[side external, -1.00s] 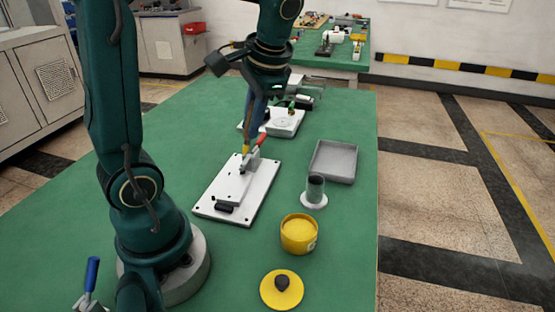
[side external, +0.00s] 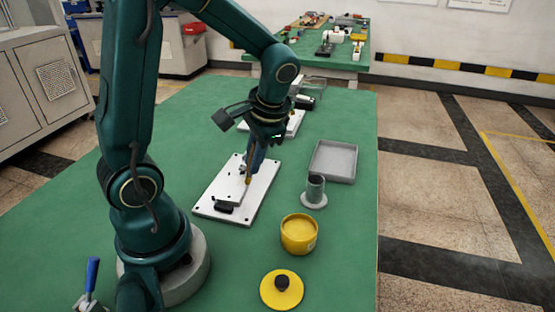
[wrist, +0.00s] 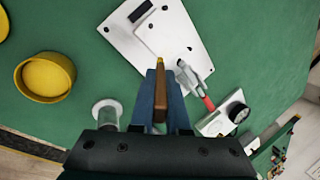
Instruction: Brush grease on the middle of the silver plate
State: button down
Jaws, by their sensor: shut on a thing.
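My gripper (side external: 256,163) points down and is shut on a brush (side external: 249,179) with a brown handle. In the wrist view the brush (wrist: 160,90) stands between the gripper fingers (wrist: 162,100), its yellowish tip toward the plate. The silver plate (side external: 232,195) lies flat on a white base board (side external: 262,193), and also shows in the wrist view (wrist: 152,36). The tip is over or near the plate's far part; I cannot tell if it touches. A toggle clamp with a red handle (wrist: 208,103) stands at the plate's far end. Grease on the plate is not discernible.
A black block (side external: 224,208) sits at the plate's near end. An open yellow tub (side external: 299,236), its lid (side external: 282,291), a grey cup-like holder (side external: 315,190) and an empty grey tray (side external: 333,177) stand to the right. A white device with a dial (wrist: 236,112) is beyond the board.

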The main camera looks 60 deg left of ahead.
jog(key=s+a, duration=0.3)
jog(key=s, duration=0.1)
jog(key=shift+s+a, duration=0.15)
jog(key=shift+a, duration=0.2)
jog(key=shift+w+d+f, duration=0.15)
jog(key=shift+w+f, duration=0.05)
jog(key=shift+w+d+r, duration=0.25)
jog(key=shift+w+d, duration=0.35)
jog(key=shift+w, duration=0.1)
jog(key=shift+w+d+f, duration=0.1)
jog(key=shift+w+d, duration=0.85)
jog(key=shift+w, duration=0.15)
jog(key=shift+d, duration=0.55)
jog(key=shift+s, duration=0.3)
jog(key=shift+s+a, duration=1.55)
jog(key=shift+s, duration=0.2)
jog(key=shift+w+d+f, duration=0.1)
jog(key=shift+w+f, duration=0.15)
jog(key=shift+f, duration=0.25)
jog(key=shift+w+d+r, duration=0.5)
jog(key=shift+w+d, duration=0.1)
jog(key=shift+w, duration=0.05)
jog(key=shift+w+d+f, duration=0.1)
jog(key=shift+w+d, duration=0.9)
jog(key=shift+w, duration=0.05)
jog(key=shift+s+r, duration=0.1)
jog(key=shift+r, duration=4.2)
